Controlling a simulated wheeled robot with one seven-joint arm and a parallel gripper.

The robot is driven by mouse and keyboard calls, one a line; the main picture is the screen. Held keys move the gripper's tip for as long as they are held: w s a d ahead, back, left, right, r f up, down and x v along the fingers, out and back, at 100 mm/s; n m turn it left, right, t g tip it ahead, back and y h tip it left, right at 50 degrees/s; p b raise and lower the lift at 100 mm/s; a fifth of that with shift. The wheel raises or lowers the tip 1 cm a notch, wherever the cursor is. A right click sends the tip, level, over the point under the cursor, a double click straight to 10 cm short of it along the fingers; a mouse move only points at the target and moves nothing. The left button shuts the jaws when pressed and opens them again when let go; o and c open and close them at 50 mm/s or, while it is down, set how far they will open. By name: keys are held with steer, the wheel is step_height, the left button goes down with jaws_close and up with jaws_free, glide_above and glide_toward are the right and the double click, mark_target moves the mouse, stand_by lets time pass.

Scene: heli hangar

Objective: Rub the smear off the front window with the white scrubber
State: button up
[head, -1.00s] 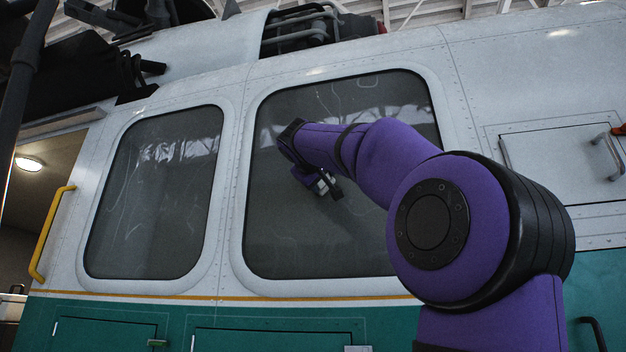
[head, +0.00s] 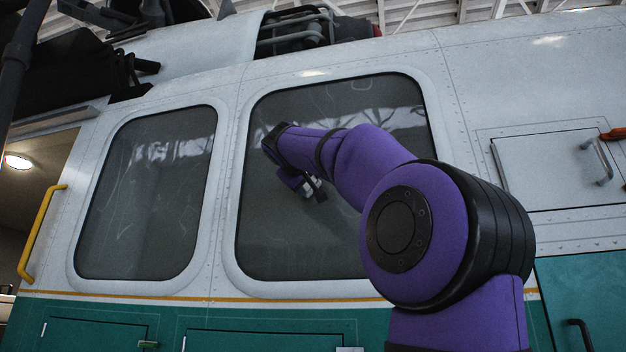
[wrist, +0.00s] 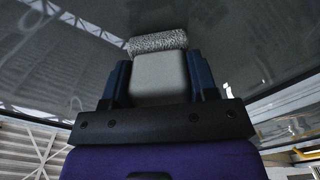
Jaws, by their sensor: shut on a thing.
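My gripper (head: 311,188) is in front of the right-hand window (head: 285,235), near its middle. In the wrist view its two blue-grey fingers (wrist: 160,72) are shut on the pale block of the white scrubber (wrist: 158,88). The scrubber's mottled grey pad (wrist: 158,41) points away from my gripper, toward dark glass. I cannot tell whether the pad touches the glass. The left-hand window (head: 147,200) shows pale streaks and reflections. The right-hand window has faint curved marks and roof reflections. I cannot tell which mark is the smear; my arm hides part of the right-hand window.
A yellow grab handle (head: 42,232) stands beside an open doorway at the far left. A hatch with a metal handle (head: 598,162) is on the right of the white hull. Dark machinery (head: 100,70) juts out at the upper left. Green panels (head: 95,331) lie below the windows.

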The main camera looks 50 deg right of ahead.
steer(key=shift+w+f, duration=0.1)
steer(key=shift+w, duration=0.2)
steer(key=shift+c, duration=0.4)
steer(key=shift+a, duration=0.1)
steer(key=shift+s+a, duration=0.1)
steer(key=shift+a, duration=0.15)
steer(key=shift+v, duration=2.55)
steer(key=shift+s+a, duration=0.1)
steer(key=shift+a, duration=0.05)
steer(key=shift+v, duration=1.35)
